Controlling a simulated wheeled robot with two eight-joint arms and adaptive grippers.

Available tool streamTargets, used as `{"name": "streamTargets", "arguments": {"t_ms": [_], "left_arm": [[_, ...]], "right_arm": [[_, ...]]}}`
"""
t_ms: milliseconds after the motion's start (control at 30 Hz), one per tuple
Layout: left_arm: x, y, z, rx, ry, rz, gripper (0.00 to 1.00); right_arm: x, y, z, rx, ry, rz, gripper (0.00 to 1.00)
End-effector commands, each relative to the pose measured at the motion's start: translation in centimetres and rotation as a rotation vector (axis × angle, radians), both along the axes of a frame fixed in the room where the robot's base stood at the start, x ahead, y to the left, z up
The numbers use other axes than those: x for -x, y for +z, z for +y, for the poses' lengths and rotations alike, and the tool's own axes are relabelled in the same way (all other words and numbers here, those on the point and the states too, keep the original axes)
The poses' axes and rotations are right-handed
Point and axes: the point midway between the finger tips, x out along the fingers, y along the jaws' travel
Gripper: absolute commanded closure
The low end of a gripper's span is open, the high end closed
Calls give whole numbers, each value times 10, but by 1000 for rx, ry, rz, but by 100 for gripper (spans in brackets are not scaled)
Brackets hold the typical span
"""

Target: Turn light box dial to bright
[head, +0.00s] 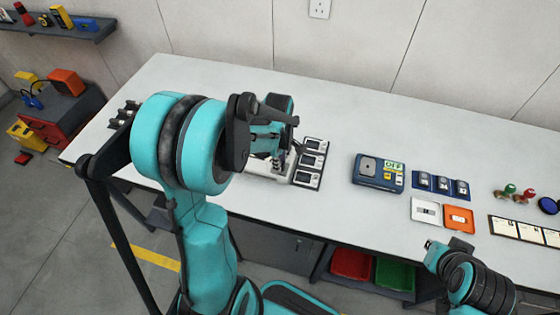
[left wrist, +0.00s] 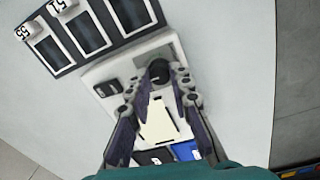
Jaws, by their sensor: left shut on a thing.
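The white light box (head: 262,172) sits on the bench, mostly hidden behind my left arm in the head view. In the left wrist view the light box (left wrist: 105,72) shows a pale cream panel (left wrist: 160,122), a small dark block and a round dark dial (left wrist: 158,70). My left gripper (left wrist: 159,82) has its fingers on either side of the dial and is shut on it. In the head view my left gripper (head: 277,158) is over the box. The dial's setting cannot be read. My right gripper (head: 437,250) is low at the right, away from the box; its fingers are unclear.
A rack of framed plates (head: 309,163) stands right beside the light box. Further right are a blue device reading OFF (head: 379,171), a blue row of tiles (head: 443,185), and white and orange trays (head: 458,217). Bench space between the rack and blue device is clear.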

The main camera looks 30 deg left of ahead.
Motion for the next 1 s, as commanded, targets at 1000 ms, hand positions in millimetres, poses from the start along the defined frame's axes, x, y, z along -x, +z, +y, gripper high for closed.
{"name": "streamTargets", "arguments": {"t_ms": [1000], "left_arm": [[0, -1, 1, 0, -866, 1, 100]], "right_arm": [[0, -8, 0, 0, 0, 0, 100]]}}
